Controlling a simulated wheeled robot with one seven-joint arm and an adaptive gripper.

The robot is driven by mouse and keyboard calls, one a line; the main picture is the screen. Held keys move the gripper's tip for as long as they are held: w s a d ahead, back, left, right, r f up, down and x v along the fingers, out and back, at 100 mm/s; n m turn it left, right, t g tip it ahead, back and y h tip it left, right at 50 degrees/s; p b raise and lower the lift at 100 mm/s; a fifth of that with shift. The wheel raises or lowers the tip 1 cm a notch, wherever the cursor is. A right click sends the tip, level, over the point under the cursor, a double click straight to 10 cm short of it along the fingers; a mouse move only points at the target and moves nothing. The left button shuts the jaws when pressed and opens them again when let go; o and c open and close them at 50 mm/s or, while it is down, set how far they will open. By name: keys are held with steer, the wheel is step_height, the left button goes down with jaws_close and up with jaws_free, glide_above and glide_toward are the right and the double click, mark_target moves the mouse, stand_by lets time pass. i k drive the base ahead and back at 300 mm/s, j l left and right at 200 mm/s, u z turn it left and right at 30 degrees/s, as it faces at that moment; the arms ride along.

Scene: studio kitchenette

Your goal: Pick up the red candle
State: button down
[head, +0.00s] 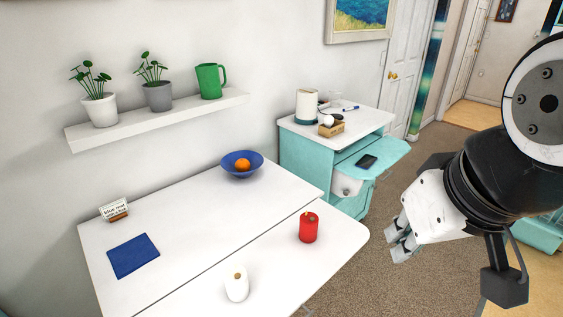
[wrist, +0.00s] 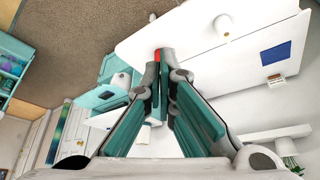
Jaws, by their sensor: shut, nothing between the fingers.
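The red candle (head: 308,228) stands upright on the white table (head: 205,243), near its right end. In the wrist view only a small red patch of the candle (wrist: 157,54) shows just beyond my fingertips; the fingers hide the rest. My gripper (head: 398,248) is to the right of the candle in the head view, past the table's edge and apart from the candle. In the wrist view my gripper (wrist: 163,58) has its fingertips together, with nothing held between them.
A white candle-like object (head: 237,284), a blue bowl (head: 242,165) with an orange fruit, a blue cloth (head: 133,256) and a small sign (head: 114,209) are on the table. A turquoise cabinet (head: 305,158) with an open flap stands behind. A shelf (head: 160,118) holds plants and a green pitcher.

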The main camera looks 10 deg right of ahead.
mark_target(308, 230)
steer(key=i+j+z, duration=0.15)
steer(key=j, duration=0.15)
steer(key=i+j+z, duration=0.15)
steer(key=j, duration=0.15)
steer(key=i+j+z, duration=0.15)
steer(key=j, duration=0.2)
steer(key=i+j+z, duration=0.15)
steer(key=j, duration=0.2)
